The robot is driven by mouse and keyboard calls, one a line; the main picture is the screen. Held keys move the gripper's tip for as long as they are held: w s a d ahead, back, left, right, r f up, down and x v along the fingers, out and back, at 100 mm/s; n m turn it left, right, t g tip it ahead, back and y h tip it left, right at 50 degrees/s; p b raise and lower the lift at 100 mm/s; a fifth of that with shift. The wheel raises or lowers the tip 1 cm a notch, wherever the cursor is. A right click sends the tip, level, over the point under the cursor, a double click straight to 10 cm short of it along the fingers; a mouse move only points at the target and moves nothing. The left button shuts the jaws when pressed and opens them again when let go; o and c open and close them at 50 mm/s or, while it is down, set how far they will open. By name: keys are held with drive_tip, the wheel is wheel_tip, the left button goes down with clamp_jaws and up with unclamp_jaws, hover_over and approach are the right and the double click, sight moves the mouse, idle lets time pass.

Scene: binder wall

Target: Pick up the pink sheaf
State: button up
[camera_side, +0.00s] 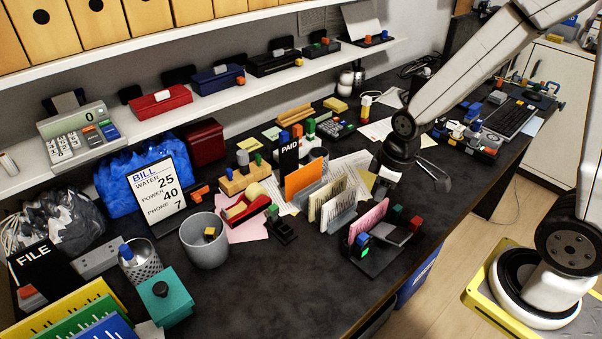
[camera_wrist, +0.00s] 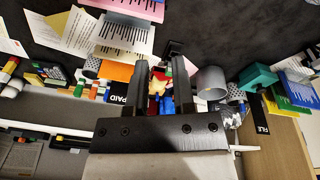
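A pink strip at the top edge of the wrist view (camera_wrist: 138,10) appears to be the same sheaf, partly cut off. My gripper (camera_wrist: 154,65) is open, with its two dark fingers apart and nothing held between them. In the side view my gripper hangs above the desk, behind and a little right of the pink sheaf, apart from it.
Cream sheaves (camera_side: 328,208) and an orange sheaf (camera_side: 304,180) stand just left of the pink one. A red tape dispenser (camera_side: 246,207), a grey cup (camera_side: 205,243) and a teal box (camera_side: 166,300) are further left. Bare desk lies in front of the cup.

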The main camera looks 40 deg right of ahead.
sight(371, 211)
drive_tip(key=w+d+f+n, duration=0.1)
drive_tip(key=d+f+n, duration=0.1)
drive_tip(key=f+n, duration=0.1)
drive_tip(key=w+d+f+n+g, duration=0.1)
drive_tip(key=w+f+n, duration=0.1)
drive_tip(key=n, duration=0.3)
drive_tip(key=w+d+f+n, duration=0.2)
drive_tip(key=f+n, duration=0.1)
drive_tip(key=f, duration=0.1)
drive_tip(key=shift+w+d+f+n+g, duration=0.1)
drive_tip(key=shift+d+f+n+g, duration=0.05)
drive_tip(key=shift+d+n+g, duration=0.2)
drive_tip(key=shift+w+d+f+n, duration=0.2)
drive_tip(key=shift+d+f+n, duration=0.1)
drive_tip(key=shift+f+n, duration=0.5)
drive_tip(key=shift+r, duration=0.1)
drive_tip(key=shift+f, duration=1.3)
drive_tip(key=shift+f, duration=0.1)
drive_tip(key=shift+s+f, duration=0.1)
drive_tip(key=shift+f, duration=2.4)
drive_tip(key=shift+f, duration=0.15)
clamp_jaws()
